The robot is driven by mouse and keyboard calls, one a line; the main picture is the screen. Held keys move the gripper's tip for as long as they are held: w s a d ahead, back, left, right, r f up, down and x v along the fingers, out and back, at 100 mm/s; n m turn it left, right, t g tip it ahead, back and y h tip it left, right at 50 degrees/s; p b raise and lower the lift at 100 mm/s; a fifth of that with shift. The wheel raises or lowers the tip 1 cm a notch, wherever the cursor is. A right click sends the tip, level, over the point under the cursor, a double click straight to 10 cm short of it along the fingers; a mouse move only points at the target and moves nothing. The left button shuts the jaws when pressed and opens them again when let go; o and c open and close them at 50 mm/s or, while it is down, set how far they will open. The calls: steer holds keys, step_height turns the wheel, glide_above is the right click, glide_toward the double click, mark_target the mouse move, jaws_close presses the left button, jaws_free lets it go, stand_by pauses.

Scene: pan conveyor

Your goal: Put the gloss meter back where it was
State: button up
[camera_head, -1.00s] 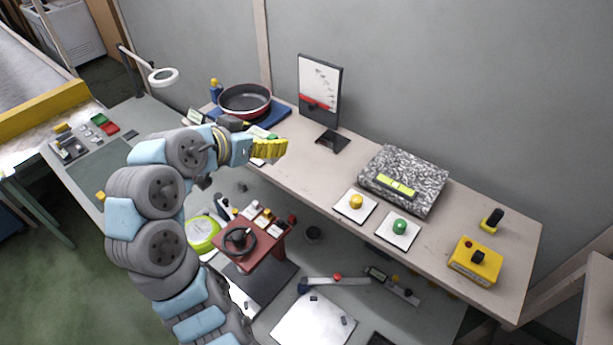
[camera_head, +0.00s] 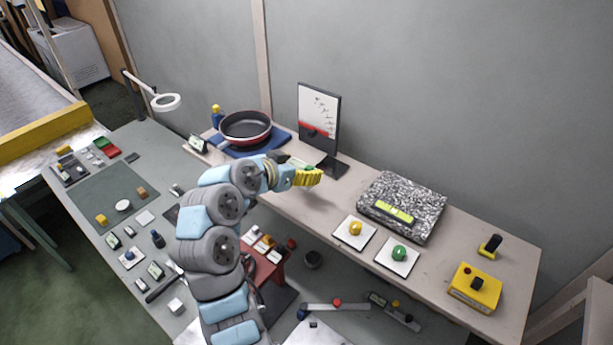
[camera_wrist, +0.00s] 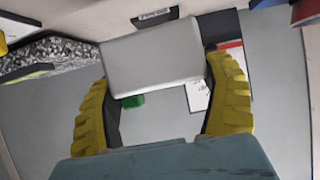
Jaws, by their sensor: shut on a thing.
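My gripper (camera_head: 312,177) has yellow ribbed fingers and is above the back shelf, in front of the chart stand. In the wrist view my gripper (camera_wrist: 158,72) is shut on a plain pale grey box, which I take to be the gloss meter (camera_wrist: 153,55). The fingers press on its two sides. A small green part (camera_wrist: 131,101) shows just past the box's edge; I cannot tell whether it belongs to it. In the head view the gripper and arm hide most of the held box.
The chart stand (camera_head: 319,112) rises close behind my gripper. A pan (camera_head: 245,128) on a blue mat (camera_head: 286,137) is to the left. Bare shelf lies between.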

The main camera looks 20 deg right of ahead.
steer(key=shift+w+d+f+p, duration=0.15)
steer(key=shift+w+d+f, duration=0.15)
steer(key=shift+d+f, duration=0.35)
steer(key=shift+w+d+f+p, duration=0.15)
steer(key=shift+w+d+f, duration=0.25)
steer(key=shift+f, duration=0.35)
step_height(320, 180, down, 3)
steer(key=shift+s+r+p, duration=0.1)
steer(key=shift+s+p, duration=0.05)
steer(key=shift+p, duration=0.5)
steer(key=shift+f+b, duration=0.3)
steer(key=shift+b, duration=0.05)
steer(key=o, duration=1)
steer(key=shift+o, duration=0.2)
steer(key=shift+r, duration=0.2)
steer(key=shift+a+r, duration=0.1)
steer(key=b+v, duration=0.1)
steer(key=v, duration=1)
steer(key=shift+s+a+b, duration=0.15)
steer(key=shift+a+b, duration=0.1)
steer(key=shift+b, duration=0.1)
